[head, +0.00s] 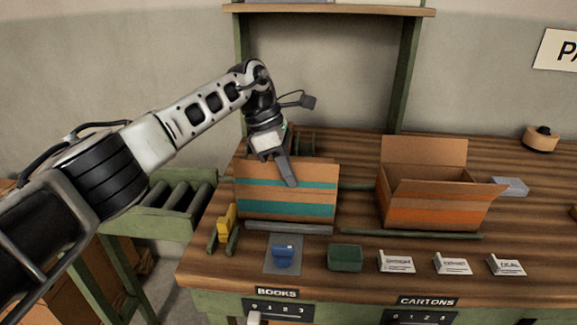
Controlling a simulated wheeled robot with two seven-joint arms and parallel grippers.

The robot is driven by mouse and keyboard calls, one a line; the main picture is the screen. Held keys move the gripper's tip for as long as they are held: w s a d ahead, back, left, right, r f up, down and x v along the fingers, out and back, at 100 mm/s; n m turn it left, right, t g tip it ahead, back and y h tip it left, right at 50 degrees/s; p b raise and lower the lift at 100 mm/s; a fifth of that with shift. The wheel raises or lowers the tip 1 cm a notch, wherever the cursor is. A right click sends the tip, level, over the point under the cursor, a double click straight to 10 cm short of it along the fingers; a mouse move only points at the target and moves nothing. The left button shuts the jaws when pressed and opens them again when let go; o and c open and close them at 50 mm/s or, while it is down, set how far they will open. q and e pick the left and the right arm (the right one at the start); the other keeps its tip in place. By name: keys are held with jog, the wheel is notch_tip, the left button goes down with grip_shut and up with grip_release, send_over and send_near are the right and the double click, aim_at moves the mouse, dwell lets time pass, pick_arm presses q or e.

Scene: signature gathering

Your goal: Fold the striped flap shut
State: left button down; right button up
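A cardboard box with teal stripes (262,207) stands on the left part of the bench. A striped brown panel (318,176) rises at its near side; I cannot tell where the flap ends and the box wall begins. My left gripper (289,178) points down at the top of this box, its finger in front of the panel and overlapping it in view. I cannot tell whether it touches. Only one finger shows clearly, so its opening is unclear. The arm hides part of the box's far side. My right gripper is not in view.
An open orange-striped carton (430,217) stands to the right with its back flap up. In front are a blue item on a grey pad (283,256), a green block (345,258) and several white cards (396,262). A yellow tool (227,223) lies left. A roller conveyor (180,203) adjoins the bench.

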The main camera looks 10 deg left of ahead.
pick_arm(q)
jog(key=shift+w+g, duration=0.15)
jog(key=shift+g, duration=0.15)
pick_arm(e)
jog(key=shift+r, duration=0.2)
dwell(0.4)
pick_arm(q)
jog(key=c, duration=1.6)
grip_release()
jog(key=shift+c, duration=0.2)
